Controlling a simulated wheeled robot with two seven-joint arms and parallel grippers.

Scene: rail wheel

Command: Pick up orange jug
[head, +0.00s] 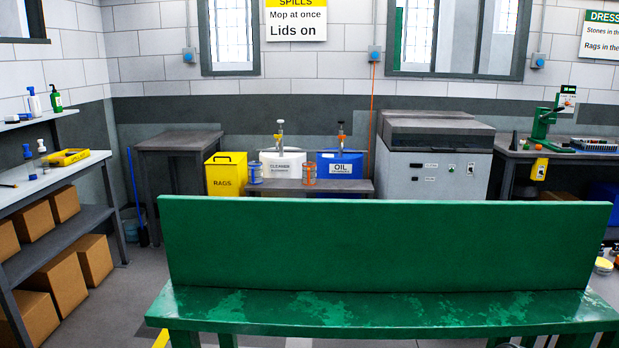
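A small see-through jug with orange trim (309,173), which looks like the orange jug, stands upright on a low grey bench (290,187) by the back wall. It is in front of the left edge of a blue OIL drum (345,168). A similar jug with blue trim (255,173) stands left of it, before the white CLEANER drum (283,163). Both drums have pumps on top. The top of the green bench back is just below the jugs in the picture. Neither of my grippers is in view.
A green bench (385,245) with a high back stands close in front, across the way. A yellow RAGS bin (227,174) and a grey machine (433,160) flank the low bench. Shelves with cardboard boxes (60,283) stand left. Floor (115,290) is open between shelves and green bench.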

